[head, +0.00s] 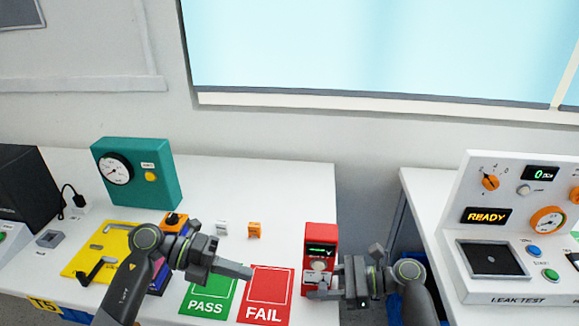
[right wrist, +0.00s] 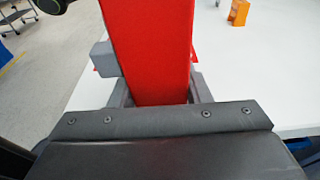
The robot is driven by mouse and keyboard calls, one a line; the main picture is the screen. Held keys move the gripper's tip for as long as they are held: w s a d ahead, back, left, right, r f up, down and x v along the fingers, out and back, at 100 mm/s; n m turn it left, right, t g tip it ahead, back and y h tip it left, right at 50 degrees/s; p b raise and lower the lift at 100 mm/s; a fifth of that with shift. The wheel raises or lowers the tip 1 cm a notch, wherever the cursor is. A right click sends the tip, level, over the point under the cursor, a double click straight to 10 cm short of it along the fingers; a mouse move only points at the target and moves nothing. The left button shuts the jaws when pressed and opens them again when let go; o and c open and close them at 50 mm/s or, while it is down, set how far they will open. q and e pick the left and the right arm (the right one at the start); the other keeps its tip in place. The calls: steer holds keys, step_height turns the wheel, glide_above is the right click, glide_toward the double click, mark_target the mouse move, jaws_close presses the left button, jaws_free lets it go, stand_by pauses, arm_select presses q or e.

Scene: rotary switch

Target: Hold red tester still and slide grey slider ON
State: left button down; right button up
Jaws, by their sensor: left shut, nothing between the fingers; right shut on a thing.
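The red tester (head: 321,235) stands upright at the right front of the white table, with a small dark screen showing green marks and pale controls below. My right gripper (head: 326,282) is shut on its lower part from the right. In the right wrist view the tester's red body (right wrist: 147,50) sits between the fingers. A grey block (right wrist: 105,58) juts from its left side there; I cannot tell whether it is the grey slider. In the head view the fingers partly hide the lower front. My left gripper (head: 250,273) is shut and empty, left of the tester, above the cards.
Green PASS (head: 206,304) and red FAIL (head: 268,312) cards lie left of the tester. A small orange block (head: 254,230) and white block (head: 222,228) stand behind. A yellow tray (head: 98,246) and teal gauge box (head: 150,172) are left. The LEAK TEST console (head: 512,299) is right, beyond a gap.

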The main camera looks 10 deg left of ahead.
steer(key=o, duration=1.1)
steer(key=d, duration=0.4)
steer(key=d+r, duration=0.1)
steer(key=d, duration=0.3)
steer(key=d+r, duration=0.1)
steer(key=d, duration=0.2)
steer(key=shift+d+r, duration=0.2)
steer(key=shift+d, duration=0.2)
